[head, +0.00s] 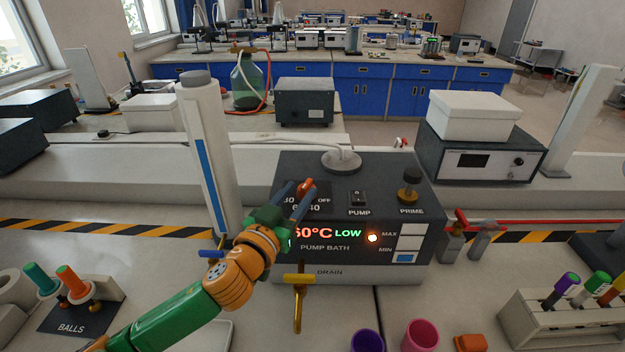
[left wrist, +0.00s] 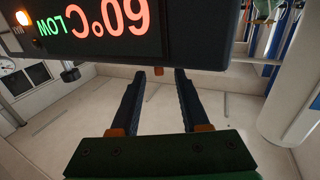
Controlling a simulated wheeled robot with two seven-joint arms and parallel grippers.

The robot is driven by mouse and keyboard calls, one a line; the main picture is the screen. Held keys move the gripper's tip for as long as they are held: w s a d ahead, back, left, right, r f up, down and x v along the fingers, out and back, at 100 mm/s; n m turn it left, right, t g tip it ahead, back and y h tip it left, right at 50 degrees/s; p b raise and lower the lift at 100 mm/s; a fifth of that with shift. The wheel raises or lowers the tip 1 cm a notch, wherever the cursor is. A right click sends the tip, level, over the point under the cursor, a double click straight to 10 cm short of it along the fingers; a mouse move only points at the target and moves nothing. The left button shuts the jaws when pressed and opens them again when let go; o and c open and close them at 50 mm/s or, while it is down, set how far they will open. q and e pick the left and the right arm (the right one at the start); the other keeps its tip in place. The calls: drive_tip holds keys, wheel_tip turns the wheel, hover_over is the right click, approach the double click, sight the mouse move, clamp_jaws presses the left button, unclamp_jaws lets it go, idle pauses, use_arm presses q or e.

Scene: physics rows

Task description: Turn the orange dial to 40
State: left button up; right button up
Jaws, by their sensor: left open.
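The pump bath (head: 400,280) is a dark grey box on the bench. Its display reads 60°C LOW, and the same display shows upside down in the left wrist view (left wrist: 100,25). The orange dial (head: 305,185) sits on its top at the left, with OFF and 40 legible beside it and other marks partly covered. My left gripper (head: 298,192) is open, its dark fingers reaching up to the dial. In the left wrist view a small orange piece (left wrist: 158,71) shows between the fingertips. I cannot tell whether they touch the dial. The dial's pointing direction is unclear.
A black PUMP switch (head: 358,198) and a brass PRIME knob (head: 409,190) stand right of the dial. A yellow drain tap (head: 298,290) sticks out in front. A white column (head: 208,150) stands close left of my gripper. Cups and a tube rack (head: 560,320) are at the front right.

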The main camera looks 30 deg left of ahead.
use_arm(q)
drive_tip(key=w, duration=0.5)
drive_tip(key=w+a+p, duration=0.1)
drive_tip(key=w, duration=0.1)
drive_tip(key=shift+w, duration=0.15)
clamp_jaws()
